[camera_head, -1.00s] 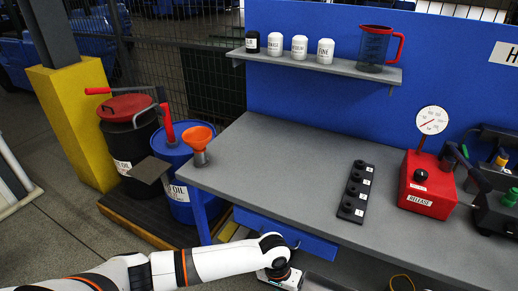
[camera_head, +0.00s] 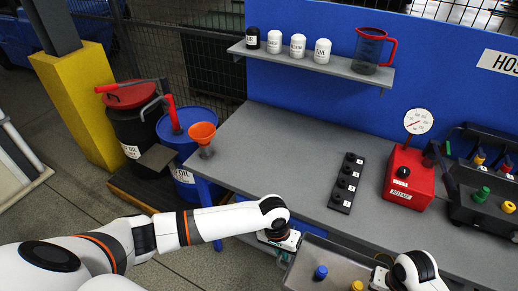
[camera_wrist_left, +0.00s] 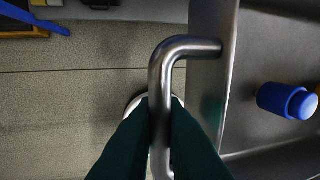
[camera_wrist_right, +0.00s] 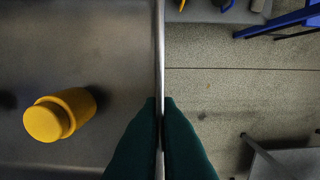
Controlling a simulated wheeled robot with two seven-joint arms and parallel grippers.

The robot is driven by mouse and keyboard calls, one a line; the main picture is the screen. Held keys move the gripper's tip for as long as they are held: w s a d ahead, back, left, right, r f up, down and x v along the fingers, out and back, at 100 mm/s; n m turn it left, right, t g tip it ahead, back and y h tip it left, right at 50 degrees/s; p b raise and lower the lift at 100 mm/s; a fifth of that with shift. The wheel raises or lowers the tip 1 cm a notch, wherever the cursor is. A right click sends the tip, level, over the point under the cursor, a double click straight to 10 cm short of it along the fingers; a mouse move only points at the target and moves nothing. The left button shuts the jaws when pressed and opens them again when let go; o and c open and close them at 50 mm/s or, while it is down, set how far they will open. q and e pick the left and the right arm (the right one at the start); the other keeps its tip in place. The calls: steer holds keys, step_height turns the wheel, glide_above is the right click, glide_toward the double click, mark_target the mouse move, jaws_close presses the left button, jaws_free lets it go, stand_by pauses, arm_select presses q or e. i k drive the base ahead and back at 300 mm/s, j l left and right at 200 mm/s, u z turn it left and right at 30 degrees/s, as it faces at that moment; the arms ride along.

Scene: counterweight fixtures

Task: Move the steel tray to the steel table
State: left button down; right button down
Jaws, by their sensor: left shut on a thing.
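The steel tray (camera_head: 338,268) is at the bottom of the head view, in front of the workbench, partly cut off by the frame. A blue capped piece (camera_head: 320,272) and a yellow one (camera_head: 356,286) stand in it. My left gripper (camera_wrist_left: 160,110) is shut on the bent bar handle at the tray's left end. My right gripper (camera_wrist_right: 160,108) has its fingers against both sides of a thin upright-looking bar at the tray's other end. A grey-topped workbench (camera_head: 280,150) lies beyond; I cannot tell whether it is the steel table.
On the workbench are a black socket strip (camera_head: 346,182), a red release box (camera_head: 409,178) with a gauge and a black fixture (camera_head: 478,190) with coloured knobs. A shelf (camera_head: 310,66) holds bottles and a jug. Oil drums (camera_head: 185,180) stand left. The bench's left half is clear.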

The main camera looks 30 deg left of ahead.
mark_target(259, 151)
steer(key=i+j, duration=0.3)
steer(key=j, duration=0.15)
steer(key=i+j, duration=0.25)
steer(key=j, duration=0.15)
steer(key=i+j, duration=0.3)
steer(key=j, duration=0.15)
steer(key=i+j, duration=0.25)
steer(key=j, duration=0.15)
steer(key=i+j, duration=0.3)
steer(key=j, duration=0.15)
